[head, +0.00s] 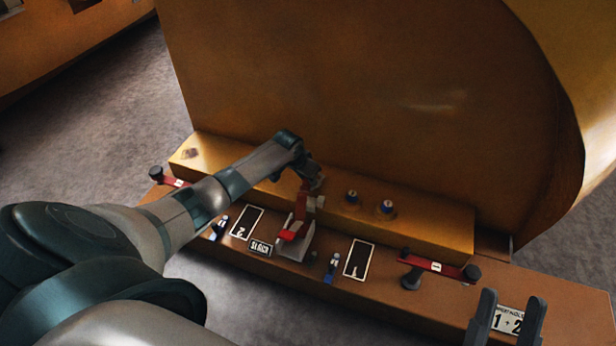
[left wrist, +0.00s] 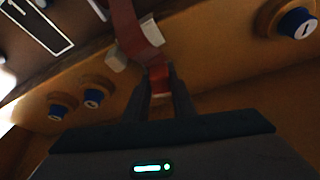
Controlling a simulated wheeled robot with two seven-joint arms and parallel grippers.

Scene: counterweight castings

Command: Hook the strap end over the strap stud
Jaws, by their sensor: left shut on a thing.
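My left gripper (head: 314,183) is shut on the end of a red strap (head: 302,204), over the yellow ledge. The strap runs down from the fingers to a grey and red buckle (head: 293,236). In the left wrist view the red strap (left wrist: 128,28) passes near pale blocks (left wrist: 150,31) and ends between the fingertips (left wrist: 160,82). Blue-capped studs (head: 352,196) (head: 387,206) stand on the ledge to the right of the gripper. Another blue stud marked 1 (left wrist: 297,22) shows at the wrist view's right. I cannot tell which is the strap stud. My right gripper (head: 507,318) is open and empty.
A large brown casting (head: 350,90) rises behind the ledge. Red bars with black knobs lie at the left (head: 168,177) and right (head: 440,267). A SLACK label (head: 260,248), black framed plates (head: 358,259) and a small blue-and-white piece (head: 332,266) are on the lower step.

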